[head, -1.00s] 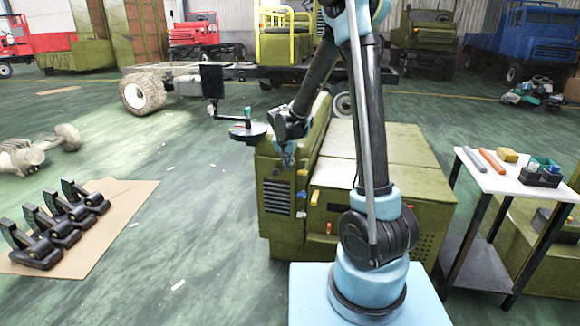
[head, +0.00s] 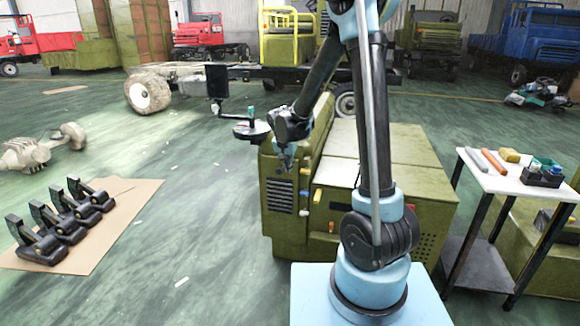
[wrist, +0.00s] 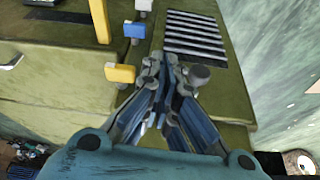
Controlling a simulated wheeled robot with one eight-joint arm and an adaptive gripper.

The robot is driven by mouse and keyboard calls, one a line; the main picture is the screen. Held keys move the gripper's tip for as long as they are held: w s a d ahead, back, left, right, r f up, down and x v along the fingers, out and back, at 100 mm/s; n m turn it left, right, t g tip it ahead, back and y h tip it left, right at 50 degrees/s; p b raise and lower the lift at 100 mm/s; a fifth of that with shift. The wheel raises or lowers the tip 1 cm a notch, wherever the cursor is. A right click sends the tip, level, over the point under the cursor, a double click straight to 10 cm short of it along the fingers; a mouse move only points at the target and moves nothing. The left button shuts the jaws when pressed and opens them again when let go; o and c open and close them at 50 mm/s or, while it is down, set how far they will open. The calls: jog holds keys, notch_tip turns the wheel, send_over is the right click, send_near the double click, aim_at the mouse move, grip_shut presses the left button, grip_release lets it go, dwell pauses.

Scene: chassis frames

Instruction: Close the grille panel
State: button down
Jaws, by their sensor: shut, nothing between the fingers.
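The grille panel is an olive-green panel with a dark slatted vent (head: 280,196) on the front left of the green cabinet (head: 345,215). In the head view it looks about flush with the cabinet front, but I cannot tell whether a small gap stays. In the wrist view the slats (wrist: 195,36) are at the top, with a round grey knob (wrist: 199,75) below them. My gripper (head: 286,168) is shut and empty, just in front of the panel's upper part. In the wrist view its fingertips (wrist: 163,62) are beside the knob; contact is unclear.
Yellow (wrist: 120,73) and blue (wrist: 134,30) handles stick out beside the panel. A round dark tray on an arm (head: 252,131) is left of my gripper. A white-topped table (head: 510,172) stands right. Black pedals (head: 60,225) lie on cardboard at left.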

jog(key=d+v, duration=0.1)
jog(key=v, duration=0.8)
jog(key=s+d+r, duration=0.3)
jog(key=s+d, duration=0.3)
jog(key=d, duration=0.1)
jog(key=s+d+f+n, duration=0.1)
jog(key=s+d+f, duration=0.1)
jog(key=s+d, duration=0.3)
jog(key=s+d+f+n+g+y, duration=0.1)
jog(key=s+d, duration=0.4)
jog(key=s, duration=0.7)
jog(key=s+d+f+n+g, duration=0.1)
jog(key=s+d+f+n, duration=0.1)
jog(key=s+d, duration=0.3)
jog(key=s+f, duration=0.1)
jog(key=s, duration=0.3)
jog(key=shift+f, duration=0.25)
